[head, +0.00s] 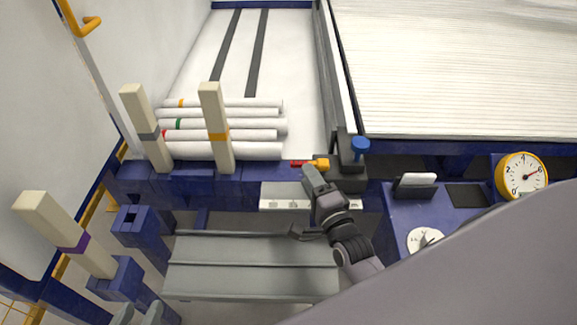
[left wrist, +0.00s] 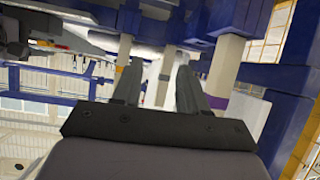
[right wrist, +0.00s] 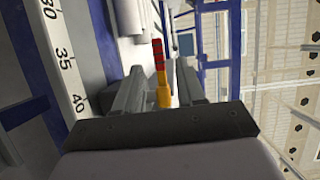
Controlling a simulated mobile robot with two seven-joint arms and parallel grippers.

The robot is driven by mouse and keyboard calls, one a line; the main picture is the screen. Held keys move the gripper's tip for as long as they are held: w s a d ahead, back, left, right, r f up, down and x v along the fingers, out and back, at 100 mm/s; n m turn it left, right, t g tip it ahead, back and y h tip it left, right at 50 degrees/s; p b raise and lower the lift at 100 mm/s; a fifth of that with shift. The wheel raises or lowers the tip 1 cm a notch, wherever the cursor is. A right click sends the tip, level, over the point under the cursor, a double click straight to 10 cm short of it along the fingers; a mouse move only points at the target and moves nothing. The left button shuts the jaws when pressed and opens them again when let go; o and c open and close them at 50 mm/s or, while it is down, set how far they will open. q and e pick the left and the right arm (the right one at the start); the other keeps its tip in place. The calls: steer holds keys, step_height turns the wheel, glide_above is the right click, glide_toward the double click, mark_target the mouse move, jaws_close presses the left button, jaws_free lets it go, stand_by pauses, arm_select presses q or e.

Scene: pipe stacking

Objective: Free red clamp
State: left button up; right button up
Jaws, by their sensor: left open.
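The red clamp (head: 305,163) is a small lever, red at one end and yellow-orange at the other. It lies at the end of the blue rack beam, beside a dark grey block. In the right wrist view the clamp (right wrist: 159,60) shows upright in the gap between my fingers. My right gripper (head: 306,204) is open, with one finger just below the clamp in the head view. I cannot tell whether it touches the clamp. My left gripper (head: 137,313) is open and empty at the bottom left; its parted fingers show in the left wrist view (left wrist: 157,85).
White pipes (head: 220,150) lie behind cream posts with grey and orange bands (head: 215,115). A purple-banded post (head: 60,235) stands at the left. A blue knob (head: 360,145), a dial gauge (head: 521,176) and a blue panel (head: 450,205) are at the right. A grey slatted shelf (head: 250,270) lies below.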

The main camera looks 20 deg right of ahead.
mark_target(300, 161)
steer(key=shift+w+f, duration=0.15)
steer(key=shift+w, duration=0.3)
steer(key=w+b, duration=0.2)
steer(key=w, duration=0.3)
steer(key=shift+d, duration=0.1)
steer(key=shift+w, duration=0.85)
arm_select(q)
steer(key=shift+w+d+f+n+h, duration=0.15)
steer(key=shift+d+f+h, duration=0.15)
steer(key=shift+d, duration=0.2)
steer(key=shift+w+d+f+n+h, duration=0.15)
steer(key=shift+d+h, duration=0.15)
steer(key=shift+d, duration=0.15)
arm_select(e)
jaws_close()
